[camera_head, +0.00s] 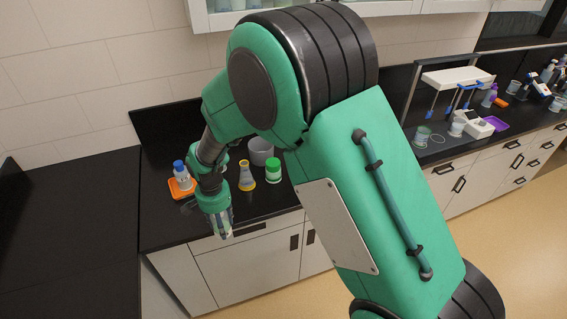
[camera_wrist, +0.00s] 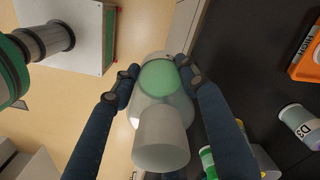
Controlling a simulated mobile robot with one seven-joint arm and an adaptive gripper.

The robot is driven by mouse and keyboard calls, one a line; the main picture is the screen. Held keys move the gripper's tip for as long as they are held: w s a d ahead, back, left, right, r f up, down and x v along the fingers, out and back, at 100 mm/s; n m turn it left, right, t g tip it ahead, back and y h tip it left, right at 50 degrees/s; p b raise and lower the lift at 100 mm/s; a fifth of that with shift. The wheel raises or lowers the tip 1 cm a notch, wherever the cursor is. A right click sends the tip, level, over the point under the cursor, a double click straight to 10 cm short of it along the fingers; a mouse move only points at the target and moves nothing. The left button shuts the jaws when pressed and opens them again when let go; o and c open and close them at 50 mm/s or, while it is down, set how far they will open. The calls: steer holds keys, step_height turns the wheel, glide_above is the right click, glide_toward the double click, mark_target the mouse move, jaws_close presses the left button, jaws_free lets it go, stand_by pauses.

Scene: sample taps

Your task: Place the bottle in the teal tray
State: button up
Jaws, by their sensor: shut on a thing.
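My gripper (camera_head: 222,229) is low at the front edge of the black counter. In the wrist view my gripper (camera_wrist: 166,85) is shut on a pale, see-through bottle (camera_wrist: 148,112) with a green round area and a whitish cylindrical end (camera_wrist: 160,140) toward the camera. One dark finger lies on each side of it. In the head view the held bottle is mostly hidden by the fingers. I see no tray that is clearly teal in either view.
An orange tray (camera_head: 175,190) with a blue-capped bottle (camera_head: 181,173) is left of my gripper. A yellow-and-grey flask (camera_head: 246,178), a green-capped jar (camera_head: 273,171) and a grey pot (camera_head: 260,151) stand to the right. A purple tray (camera_head: 494,124) lies far right.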

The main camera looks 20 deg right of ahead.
step_height(320, 180, up, 8)
steer(key=shift+f, duration=0.1)
steer(key=shift+w+d, duration=0.2)
steer(key=shift+d, duration=0.1)
steer(key=w+d+r+m+p, duration=0.1)
steer(key=w+d+m+p, duration=0.15)
steer(key=w+d, duration=0.65)
steer(key=w+d+r+m+p, duration=0.1)
steer(key=w+d+p, duration=0.35)
steer(key=d, duration=0.75)
steer(key=w+d+f+m+p, duration=0.1)
steer(key=w+d+m+p, duration=0.15)
steer(key=d, duration=0.85)
steer(key=w+d+f+m+p, duration=0.1)
steer(key=w+d, duration=0.2)
steer(key=d, duration=0.8)
steer(key=shift+s+f, duration=0.2)
steer(key=shift+f, duration=2.35)
steer(key=shift+w, duration=0.1)
steer(key=w+d+p, duration=0.1)
steer(key=w+d, duration=0.1)
steer(key=w, duration=0.5)
steer(key=w+d+f, duration=0.1)
steer(key=w+d, duration=0.1)
steer(key=w, duration=0.6)
steer(key=shift+d+f+p, duration=0.2)
steer(key=shift+d+p, duration=0.1)
steer(key=shift+p, duration=0.1)
